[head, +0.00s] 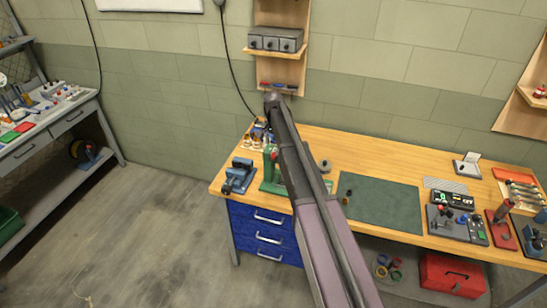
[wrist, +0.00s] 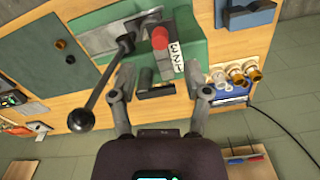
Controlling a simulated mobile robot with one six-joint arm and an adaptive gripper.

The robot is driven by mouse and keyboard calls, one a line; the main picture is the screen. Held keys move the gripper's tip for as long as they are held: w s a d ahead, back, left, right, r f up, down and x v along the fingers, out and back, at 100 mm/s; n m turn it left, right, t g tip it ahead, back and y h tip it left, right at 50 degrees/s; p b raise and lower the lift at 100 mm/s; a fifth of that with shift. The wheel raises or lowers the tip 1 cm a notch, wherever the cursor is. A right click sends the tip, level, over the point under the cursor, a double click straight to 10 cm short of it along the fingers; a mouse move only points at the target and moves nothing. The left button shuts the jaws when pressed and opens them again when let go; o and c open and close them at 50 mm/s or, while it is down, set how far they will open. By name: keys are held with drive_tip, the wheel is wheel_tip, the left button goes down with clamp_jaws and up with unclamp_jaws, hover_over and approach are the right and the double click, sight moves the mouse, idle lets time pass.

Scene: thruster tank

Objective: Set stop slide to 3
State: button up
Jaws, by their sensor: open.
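The green bench device (head: 268,185) stands on the wooden workbench, partly hidden behind my arm in the head view. In the wrist view its green base (wrist: 200,45) carries a grey slide with a red knob (wrist: 160,38). A white scale label (wrist: 176,58) with small digits lies right beside the knob; the knob is near the label's upper end, and the exact setting is hard to read. A lever with a black ball (wrist: 80,118) extends to the left. My gripper (wrist: 160,73) is open and empty, its fingers below the red knob on either side of the slide's line, apart from the knob.
A blue vise (head: 238,176) stands left of the device. Brass-ended fittings (wrist: 240,73) sit to the right in the wrist view. A green mat (head: 380,202) and a control box (head: 455,222) lie farther right on the bench (head: 340,145).

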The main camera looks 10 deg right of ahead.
sight(274, 153)
drive_tip(key=shift+f+b, duration=2.5)
drive_tip(key=shift+f, duration=0.35)
